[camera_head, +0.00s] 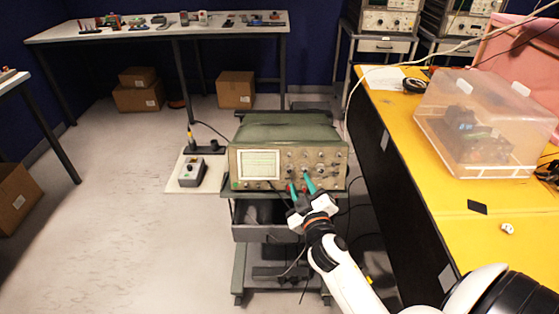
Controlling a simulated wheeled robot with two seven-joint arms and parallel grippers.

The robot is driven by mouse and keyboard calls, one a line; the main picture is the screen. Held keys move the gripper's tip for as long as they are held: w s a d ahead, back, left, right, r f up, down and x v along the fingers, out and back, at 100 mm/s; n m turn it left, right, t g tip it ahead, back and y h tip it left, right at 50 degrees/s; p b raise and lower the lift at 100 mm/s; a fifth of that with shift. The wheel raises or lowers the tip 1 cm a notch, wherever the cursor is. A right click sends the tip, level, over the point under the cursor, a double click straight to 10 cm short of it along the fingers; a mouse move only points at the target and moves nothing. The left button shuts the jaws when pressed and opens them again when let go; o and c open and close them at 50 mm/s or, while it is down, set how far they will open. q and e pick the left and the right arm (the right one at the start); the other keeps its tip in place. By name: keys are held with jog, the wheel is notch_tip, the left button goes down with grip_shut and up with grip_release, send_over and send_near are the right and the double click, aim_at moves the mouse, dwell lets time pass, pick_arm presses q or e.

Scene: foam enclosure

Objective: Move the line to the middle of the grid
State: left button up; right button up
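An old oscilloscope (330,158) with a green top stands on a dark trolley in the middle of the view. Its lit pale screen (258,165) is at the left of the front panel. The grid and the line on it are too small to make out clearly. Several knobs (320,157) sit to the right of the screen. My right gripper (299,182) is in front of the lower middle of the panel, with its two green fingertips apart. They are close to the small knobs; I cannot tell whether they touch one. My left gripper is not in view.
A yellow bench (405,120) with a clear plastic box (490,115) stands at the right.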

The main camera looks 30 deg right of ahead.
aim_at(289, 157)
jog(key=p+x, duration=0.1)
jog(key=x, duration=1)
jog(key=shift+f, duration=0.1)
jog(key=shift+c, duration=0.3)
grip_shut()
